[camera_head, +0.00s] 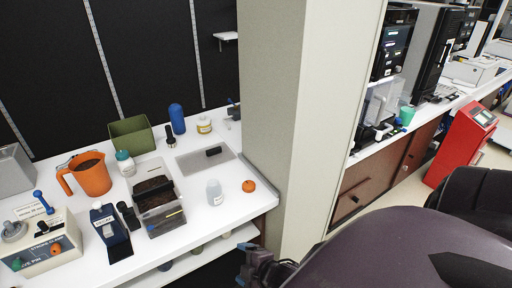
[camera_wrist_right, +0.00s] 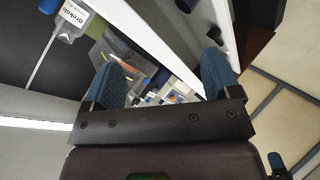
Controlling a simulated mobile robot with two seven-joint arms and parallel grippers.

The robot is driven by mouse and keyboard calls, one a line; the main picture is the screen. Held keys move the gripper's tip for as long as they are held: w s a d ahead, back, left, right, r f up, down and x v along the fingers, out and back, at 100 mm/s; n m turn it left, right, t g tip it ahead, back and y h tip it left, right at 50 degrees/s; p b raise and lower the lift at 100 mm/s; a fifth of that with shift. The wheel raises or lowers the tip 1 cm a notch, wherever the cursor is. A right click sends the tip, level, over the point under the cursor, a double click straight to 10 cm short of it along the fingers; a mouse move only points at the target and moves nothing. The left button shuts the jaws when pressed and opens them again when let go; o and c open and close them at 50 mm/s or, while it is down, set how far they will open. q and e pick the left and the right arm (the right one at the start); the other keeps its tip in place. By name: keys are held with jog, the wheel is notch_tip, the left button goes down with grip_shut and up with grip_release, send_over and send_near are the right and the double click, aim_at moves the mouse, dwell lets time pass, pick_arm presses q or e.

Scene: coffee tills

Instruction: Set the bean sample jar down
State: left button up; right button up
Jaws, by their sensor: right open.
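A clear jar with a white label and pale lid (camera_head: 215,192) stands upright on the white counter near its front edge. A yellow-labelled jar (camera_head: 204,125) and a white jar with a green lid (camera_head: 125,163) stand farther back. I cannot tell which is the bean sample jar. My right gripper (camera_head: 262,268) is low, in front of the counter and apart from these jars. In the right wrist view, its blue fingers (camera_wrist_right: 160,80) are spread with nothing held between them. A labelled container (camera_wrist_right: 75,18) shows beyond them at upper left. My left gripper is out of view.
An orange pitcher (camera_head: 92,178), bins of dark grounds (camera_head: 160,222) and a labelled blue device (camera_head: 111,235) crowd the counter's left. A small orange object (camera_head: 249,186) lies near the right edge. A grey mat (camera_head: 190,165) lies behind. A wide pillar (camera_head: 290,130) bounds the counter's right.

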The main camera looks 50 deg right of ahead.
jog(key=shift+s+a+f+m+h, duration=0.15)
jog(key=shift+s+m, duration=0.75)
jog(key=shift+m, duration=0.9)
jog(key=shift+s+a+f+m+h, duration=0.15)
jog(key=shift+s+m, duration=0.75)
jog(key=shift+m, duration=0.9)
jog(key=shift+s+a+f+m, duration=0.15)
jog(key=shift+s+m, duration=0.75)
jog(key=shift+m, duration=0.9)
